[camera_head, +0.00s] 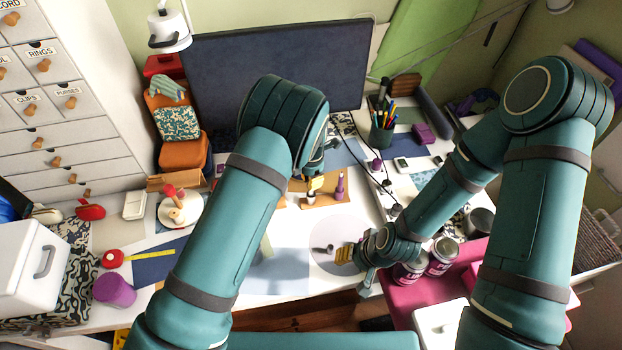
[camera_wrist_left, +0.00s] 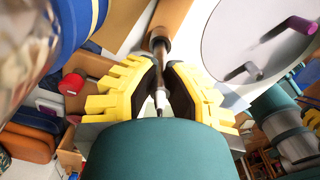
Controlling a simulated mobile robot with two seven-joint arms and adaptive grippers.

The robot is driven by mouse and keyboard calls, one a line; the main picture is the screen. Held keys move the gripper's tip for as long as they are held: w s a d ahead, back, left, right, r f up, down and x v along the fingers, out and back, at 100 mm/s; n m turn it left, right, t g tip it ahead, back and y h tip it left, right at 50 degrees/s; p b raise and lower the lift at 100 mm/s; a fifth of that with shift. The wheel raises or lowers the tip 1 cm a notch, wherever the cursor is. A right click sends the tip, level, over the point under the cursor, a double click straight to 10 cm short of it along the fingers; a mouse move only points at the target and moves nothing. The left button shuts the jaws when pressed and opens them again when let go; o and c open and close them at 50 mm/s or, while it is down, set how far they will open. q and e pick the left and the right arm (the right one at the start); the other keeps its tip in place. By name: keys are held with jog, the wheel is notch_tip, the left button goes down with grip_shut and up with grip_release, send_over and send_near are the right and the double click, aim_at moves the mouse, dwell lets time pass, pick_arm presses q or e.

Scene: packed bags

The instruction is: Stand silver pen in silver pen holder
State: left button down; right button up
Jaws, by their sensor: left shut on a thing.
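My left gripper (camera_head: 314,184) is partly hidden behind its own arm in the head view, above a small wooden stand (camera_head: 322,200). In the left wrist view my left gripper (camera_wrist_left: 158,88) is shut on the silver pen (camera_wrist_left: 159,78), a slim piece with a pale lower part and dark point. The pen's far end meets a dark grey collar (camera_wrist_left: 160,38) by the brown wood, which looks like the silver pen holder. I cannot tell whether the pen's end is inside it or only in line with it.
The round mat (camera_head: 345,232) bears a small dark grey piece (camera_head: 323,248). A purple piece (camera_head: 340,185) stands on the wooden stand. A dark green cup (camera_head: 381,135) of pens is behind. Two jars (camera_head: 440,255) stand near my right forearm. A monitor (camera_head: 350,70) closes off the back.

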pick_arm(q)
jog(key=shift+f+b, duration=0.6)
jog(key=shift+f, duration=0.4)
pick_arm(e)
jog(key=shift+f, duration=0.65)
pick_arm(q)
jog(key=c, duration=1)
grip_release()
notch_tip(320, 180, up, 12)
jog(key=shift+r, duration=0.1)
